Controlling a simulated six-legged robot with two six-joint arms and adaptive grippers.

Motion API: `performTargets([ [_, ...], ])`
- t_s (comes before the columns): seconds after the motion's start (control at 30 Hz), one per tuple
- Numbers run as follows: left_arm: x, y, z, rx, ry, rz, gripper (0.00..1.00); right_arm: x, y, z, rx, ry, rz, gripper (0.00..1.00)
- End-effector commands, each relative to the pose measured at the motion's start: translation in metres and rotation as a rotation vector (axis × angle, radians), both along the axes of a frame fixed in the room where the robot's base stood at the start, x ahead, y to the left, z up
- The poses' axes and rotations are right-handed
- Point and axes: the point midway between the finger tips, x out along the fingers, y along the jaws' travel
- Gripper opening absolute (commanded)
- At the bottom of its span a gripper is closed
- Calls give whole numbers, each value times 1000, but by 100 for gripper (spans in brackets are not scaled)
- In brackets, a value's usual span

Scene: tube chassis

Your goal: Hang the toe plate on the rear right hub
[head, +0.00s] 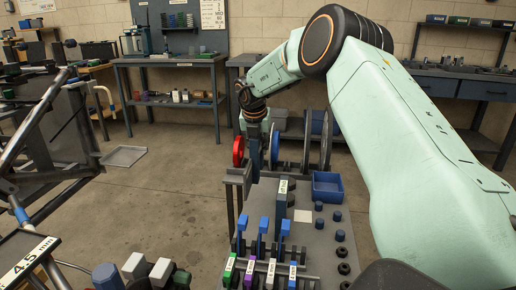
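The tube chassis (62,125) stands at the left edge, with black tubes and dark panels; I cannot tell which part is the rear right hub. Several upright discs or plates stand at the far end of the grey cart (318,240), among them a red one (238,151) and a pale one (326,140). I cannot tell for sure which is the toe plate. My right arm comes in from the right and bends down to my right gripper (254,160), low over the cart's far end beside the red disc. Its fingers are too small and dark to read. My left gripper is not in view.
The cart also holds a blue bin (328,187), several colour-labelled tools (263,265) and dark round pieces. A workbench (172,62) stands at the back wall. A flat grey tray (124,156) lies on the floor. The floor between chassis and cart is mostly clear.

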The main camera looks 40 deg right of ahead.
Motion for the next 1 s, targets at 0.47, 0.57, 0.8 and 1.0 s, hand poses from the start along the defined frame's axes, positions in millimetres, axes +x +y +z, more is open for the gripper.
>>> performTargets([
  [0.47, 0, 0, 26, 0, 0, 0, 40, 1, 0, 36, -2, -6, 0, 0],
  [0.57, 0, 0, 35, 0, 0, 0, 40, 1, 0, 48, -2, -6, 0, 0],
  [0.8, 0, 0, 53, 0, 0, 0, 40, 1, 0, 73, -1, -5, 1, 0],
  [1.0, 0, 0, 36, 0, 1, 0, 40, 1, 0, 51, -1, -2, 0, 0],
])
